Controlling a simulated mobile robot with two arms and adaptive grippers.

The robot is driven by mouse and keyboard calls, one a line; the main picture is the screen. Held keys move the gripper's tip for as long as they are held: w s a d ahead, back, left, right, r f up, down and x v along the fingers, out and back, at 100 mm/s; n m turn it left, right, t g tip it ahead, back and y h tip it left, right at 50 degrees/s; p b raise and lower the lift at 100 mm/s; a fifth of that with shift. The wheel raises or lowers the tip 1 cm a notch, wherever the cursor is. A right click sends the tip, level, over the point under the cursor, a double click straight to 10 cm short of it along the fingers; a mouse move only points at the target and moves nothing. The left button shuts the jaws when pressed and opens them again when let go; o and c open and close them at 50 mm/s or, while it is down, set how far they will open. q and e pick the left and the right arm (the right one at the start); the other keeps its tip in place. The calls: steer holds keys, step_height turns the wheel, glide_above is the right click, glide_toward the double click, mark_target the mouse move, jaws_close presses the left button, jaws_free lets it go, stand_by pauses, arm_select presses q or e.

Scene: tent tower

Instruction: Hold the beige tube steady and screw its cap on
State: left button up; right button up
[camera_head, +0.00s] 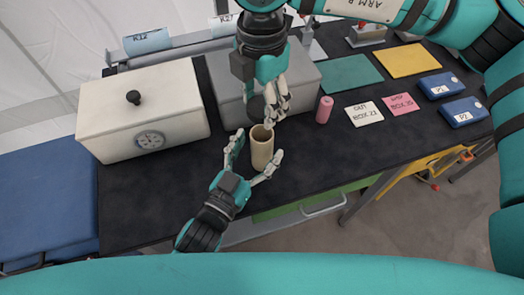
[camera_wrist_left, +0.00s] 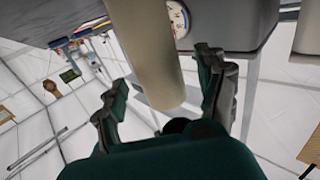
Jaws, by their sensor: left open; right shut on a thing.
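The beige tube (camera_head: 262,153) stands upright on the dark bench top, its open mouth facing up. My left gripper (camera_head: 257,150) is open, with one finger on each side of the tube. The left wrist view also shows the tube (camera_wrist_left: 152,50) between the spread fingers (camera_wrist_left: 163,88), with gaps visible on both sides. My right gripper (camera_head: 272,112) is above the tube, pointing down, with its fingertips close over the rim. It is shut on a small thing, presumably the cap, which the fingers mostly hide. I cannot tell whether it touches the tube.
A white box (camera_head: 100,140) with a black knob and a gauge stands at the left. A grey box (camera_head: 228,95) stands behind my grippers. A pink cylinder (camera_head: 325,109) is right of the tube. Labelled cards, coloured mats and blue cases (camera_head: 463,111) lie farther right. Bench space left of the tube is clear.

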arm_select(q)
steer(key=shift+x, duration=1.15)
steer(key=shift+c, duration=0.2)
jaws_close()
